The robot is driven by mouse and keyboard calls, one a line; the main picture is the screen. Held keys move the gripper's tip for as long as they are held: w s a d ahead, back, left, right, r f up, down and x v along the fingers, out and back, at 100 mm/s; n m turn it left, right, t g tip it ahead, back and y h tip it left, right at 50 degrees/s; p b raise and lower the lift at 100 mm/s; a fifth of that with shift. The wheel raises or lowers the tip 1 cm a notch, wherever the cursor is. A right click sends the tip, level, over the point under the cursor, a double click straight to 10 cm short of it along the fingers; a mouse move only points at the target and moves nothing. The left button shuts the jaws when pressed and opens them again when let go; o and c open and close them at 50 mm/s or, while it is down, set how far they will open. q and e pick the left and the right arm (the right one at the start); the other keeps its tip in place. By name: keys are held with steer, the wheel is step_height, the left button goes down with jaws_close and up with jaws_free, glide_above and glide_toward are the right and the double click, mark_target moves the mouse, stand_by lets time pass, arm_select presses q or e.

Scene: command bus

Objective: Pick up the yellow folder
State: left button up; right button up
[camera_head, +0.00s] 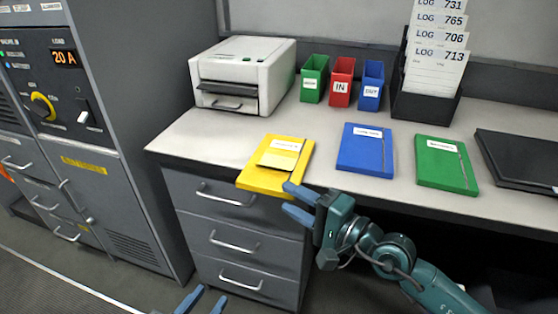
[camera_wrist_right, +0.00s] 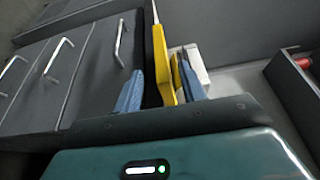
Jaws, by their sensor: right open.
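The yellow folder (camera_head: 248,181) lies on the desk with its front end jutting over the front edge; a paler yellow piece with a white label is on top. My right gripper (camera_head: 287,198) is open at the folder's front right corner. In the right wrist view the folder (camera_wrist_right: 161,62) shows nearly edge-on between the two blue fingers (camera_wrist_right: 160,88), with a gap to the left finger. Contact with the right finger cannot be told. My left gripper (camera_head: 204,301) is low at the bottom edge, its two fingertips apart and empty; the rest is cut off.
On the desk (camera_head: 330,190) are a blue folder (camera_head: 365,155), a green folder (camera_head: 440,170) and a closed black laptop-like item (camera_head: 520,158). Behind stand a white printer (camera_head: 245,70), three small bins and a log rack (camera_head: 425,105). Drawers (camera_head: 235,235) with handles are below the folder.

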mark_target(260, 178)
steer(key=x, duration=0.3)
steer(key=shift+w+a+r, duration=0.15)
steer(key=shift+w, duration=0.2)
jaws_close()
